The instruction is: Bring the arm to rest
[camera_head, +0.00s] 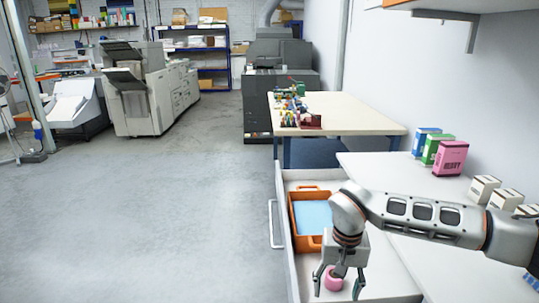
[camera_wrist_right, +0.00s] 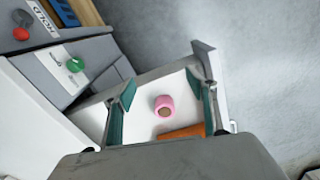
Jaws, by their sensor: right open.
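My right arm (camera_head: 425,215) reaches in from the right over the white counter. My right gripper (camera_head: 337,284) points down over the open drawer (camera_head: 284,250), with its fingers spread. In the right wrist view the gripper (camera_wrist_right: 162,97) is open, and a pink roll (camera_wrist_right: 164,103) with a brown centre lies on the drawer floor between the lines of the fingers. The pink roll (camera_head: 333,280) also shows in the head view, below the gripper, partly covered by it. I cannot tell how far above the roll the fingertips are. My left gripper is not in view.
An orange tray (camera_head: 292,213) with a light blue sheet lies in the drawer. Blue, green and pink boxes (camera_head: 450,158) and small white boxes (camera_head: 484,188) stand on the counter (camera_head: 390,172). A cream table (camera_head: 360,116) stands beyond. The grey floor (camera_head: 150,220) at left is clear.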

